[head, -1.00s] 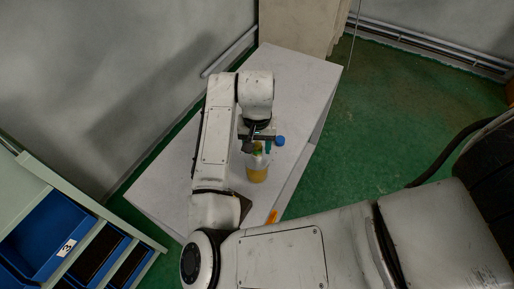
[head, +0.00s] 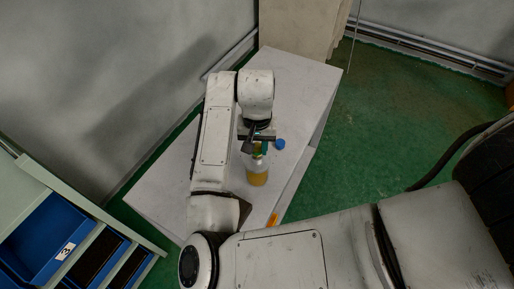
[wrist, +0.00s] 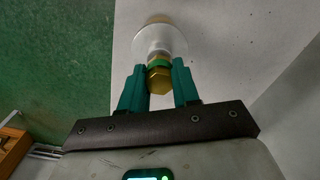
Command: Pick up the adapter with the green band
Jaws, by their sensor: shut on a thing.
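The adapter with the green band (wrist: 158,63) has a brass hex end, a pale body and a brass-yellow far end. In the wrist view it stands between the teal fingers of my gripper (wrist: 158,70), which is shut on its hex end by the green band. In the head view the adapter (head: 257,176) shows below my gripper (head: 262,149), over the grey-white table. My fingers and wrist partly hide its upper part there. I cannot tell whether its far end touches the table.
A small blue round thing (head: 280,144) is on the table (head: 300,85) just right of my gripper. An orange thing (head: 272,218) is at the table's near right edge. Blue bins (head: 45,235) stand at lower left. The table's far part is clear.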

